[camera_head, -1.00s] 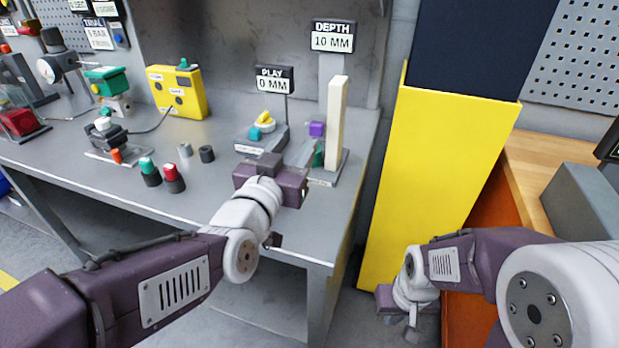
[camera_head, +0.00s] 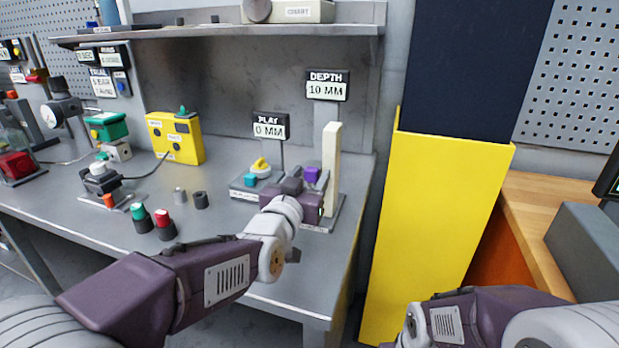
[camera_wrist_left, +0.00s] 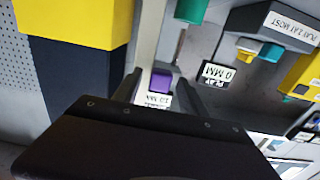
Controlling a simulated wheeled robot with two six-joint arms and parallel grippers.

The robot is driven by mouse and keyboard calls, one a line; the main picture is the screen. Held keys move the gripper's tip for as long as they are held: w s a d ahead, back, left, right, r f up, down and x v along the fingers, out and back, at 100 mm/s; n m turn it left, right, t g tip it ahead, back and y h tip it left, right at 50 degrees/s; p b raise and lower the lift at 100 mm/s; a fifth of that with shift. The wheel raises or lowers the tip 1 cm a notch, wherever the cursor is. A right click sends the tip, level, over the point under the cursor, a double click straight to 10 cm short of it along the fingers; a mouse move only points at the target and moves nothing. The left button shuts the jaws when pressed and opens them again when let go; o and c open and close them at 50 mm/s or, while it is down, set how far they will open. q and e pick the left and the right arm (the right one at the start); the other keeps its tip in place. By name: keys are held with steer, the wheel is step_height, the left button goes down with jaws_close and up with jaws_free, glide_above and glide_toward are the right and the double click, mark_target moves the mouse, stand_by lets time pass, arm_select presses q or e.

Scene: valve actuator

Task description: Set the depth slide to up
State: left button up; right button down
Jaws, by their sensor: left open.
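The depth gauge stands at the right end of the bench, with a tall cream post (camera_head: 332,160) and a sign (camera_head: 327,86) reading "DEPTH 10 MM". Its purple slide block (camera_head: 312,174) is beside the post, just beyond my left gripper (camera_head: 309,184). My left gripper is open. In the left wrist view the purple block (camera_wrist_left: 161,82) shows between the two dark fingers, with no clear contact. A teal block (camera_wrist_left: 190,10) near the post shows there too; in the head view my gripper hides it. My right gripper is out of the frame.
Left of the gauge stands the play fixture (camera_head: 257,178) with its "PLAY 0 MM" sign (camera_head: 269,126). Green and red buttons (camera_head: 163,222) and a yellow box (camera_head: 176,138) are further left. A yellow panel (camera_head: 430,220) stands right of the bench. A shelf (camera_head: 220,32) runs above.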

arm_select(q)
steer(key=shift+c, duration=0.3)
jaws_close()
stand_by(1.1)
